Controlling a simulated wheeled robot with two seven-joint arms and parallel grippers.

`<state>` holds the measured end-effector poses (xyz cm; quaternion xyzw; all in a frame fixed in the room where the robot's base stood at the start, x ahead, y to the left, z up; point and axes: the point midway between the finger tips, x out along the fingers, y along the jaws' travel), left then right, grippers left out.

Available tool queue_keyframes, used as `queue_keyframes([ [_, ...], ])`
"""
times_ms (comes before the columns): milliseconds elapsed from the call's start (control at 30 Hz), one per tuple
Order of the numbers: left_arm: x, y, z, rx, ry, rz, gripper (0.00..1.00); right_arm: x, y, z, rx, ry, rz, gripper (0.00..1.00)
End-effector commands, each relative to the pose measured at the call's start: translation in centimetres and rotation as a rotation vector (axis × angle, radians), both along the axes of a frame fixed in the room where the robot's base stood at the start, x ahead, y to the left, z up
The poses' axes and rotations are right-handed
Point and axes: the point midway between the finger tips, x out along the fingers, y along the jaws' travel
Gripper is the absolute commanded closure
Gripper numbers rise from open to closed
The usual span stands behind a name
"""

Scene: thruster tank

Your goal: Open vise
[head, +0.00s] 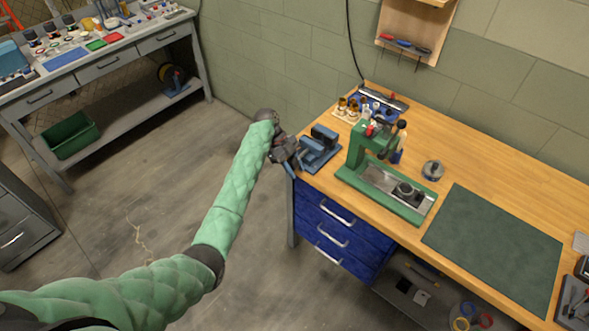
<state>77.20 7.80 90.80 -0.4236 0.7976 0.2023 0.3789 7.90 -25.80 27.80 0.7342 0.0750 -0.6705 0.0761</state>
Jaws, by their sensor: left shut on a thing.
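The blue vise (319,148) is mounted at the near left corner of the wooden workbench, with its handle side toward the bench's left end. My left arm reaches in from the lower left in a green padded sleeve. My left gripper (290,158) is at the vise's left end, shut on what looks like the vise handle, which is mostly hidden by the gripper. How far apart the vise jaws stand is too small to tell. My right gripper is not in view.
A green press (372,165) stands on the workbench (480,160) right of the vise. A small metal part (432,170) and a dark green mat (495,245) lie farther right. Blue drawers (340,232) are below the bench. Open floor lies to the left.

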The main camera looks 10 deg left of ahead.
Motion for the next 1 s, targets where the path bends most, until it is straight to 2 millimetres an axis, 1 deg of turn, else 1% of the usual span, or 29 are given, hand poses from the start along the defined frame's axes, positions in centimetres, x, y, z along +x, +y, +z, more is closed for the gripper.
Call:
queue_keyframes([
  [33,-0.31,0.52,-0.79,-0.014,0.026,0.001,0.9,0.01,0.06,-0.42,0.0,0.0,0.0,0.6],
  [400,-0.45,0.3,-0.53,-0.105,0.088,0.002,0.9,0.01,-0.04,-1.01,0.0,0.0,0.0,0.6],
  [833,-0.5,0.26,-0.53,-0.111,0.093,0.001,0.9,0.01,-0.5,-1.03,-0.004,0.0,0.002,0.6],
  [867,-0.5,0.26,-0.54,-0.111,0.093,0.001,0.65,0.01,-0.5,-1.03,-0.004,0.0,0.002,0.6],
  [900,-0.49,0.25,-0.52,-0.111,0.092,0.002,0.57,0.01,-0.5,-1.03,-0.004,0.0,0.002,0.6],
  [933,-0.47,0.23,-0.5,-0.112,0.092,0.001,0.55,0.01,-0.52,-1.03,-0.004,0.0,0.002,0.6],
  [1000,-0.41,0.14,-0.39,-0.113,0.089,0.001,0.55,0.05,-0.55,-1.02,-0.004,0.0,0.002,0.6],
])
